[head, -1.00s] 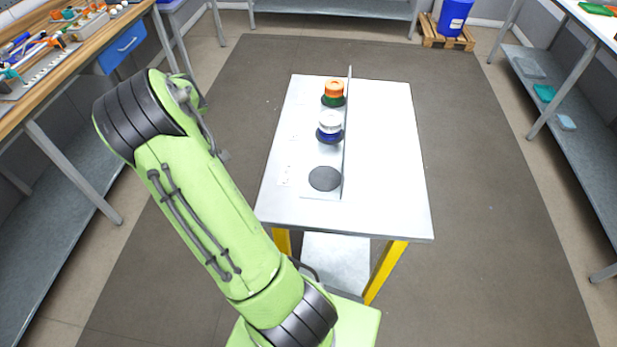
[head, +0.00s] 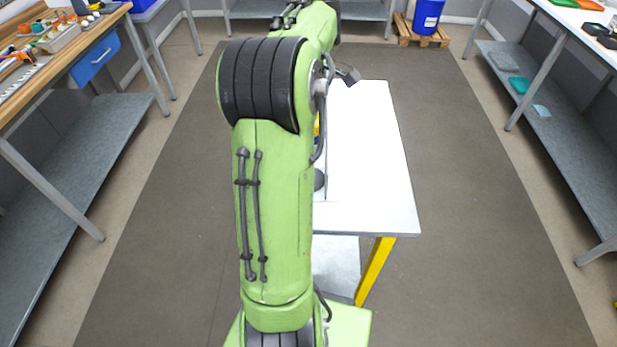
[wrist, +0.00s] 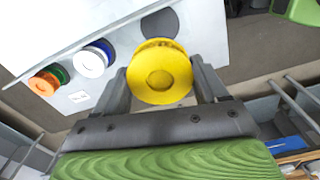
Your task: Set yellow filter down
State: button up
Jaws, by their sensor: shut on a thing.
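In the wrist view, the yellow filter (wrist: 160,73) is a round, ridged disc between the two fingers of my gripper (wrist: 162,84), which is shut on it. It overlaps the edge of a dark round pad (wrist: 161,22) in that view; I cannot tell its height above the table. The pad shows no other thing on it. The near dark pad also shows partly in the head view (head: 319,180), beside my arm. A small yellow bit shows at my arm's edge there, but I cannot tell what it is. My arm hides the gripper in the head view.
A white-and-blue filter (wrist: 90,62) and an orange-and-green one (wrist: 45,82) stand in line with the pad. The white table (head: 368,150) has a thin upright plate along the row. The table's right half is clear. Side benches flank the floor.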

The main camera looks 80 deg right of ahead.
notch_tip(320, 180, down, 18)
jog(key=b, duration=0.5)
jog(key=shift+r, duration=0.1)
jog(key=o, duration=1.1)
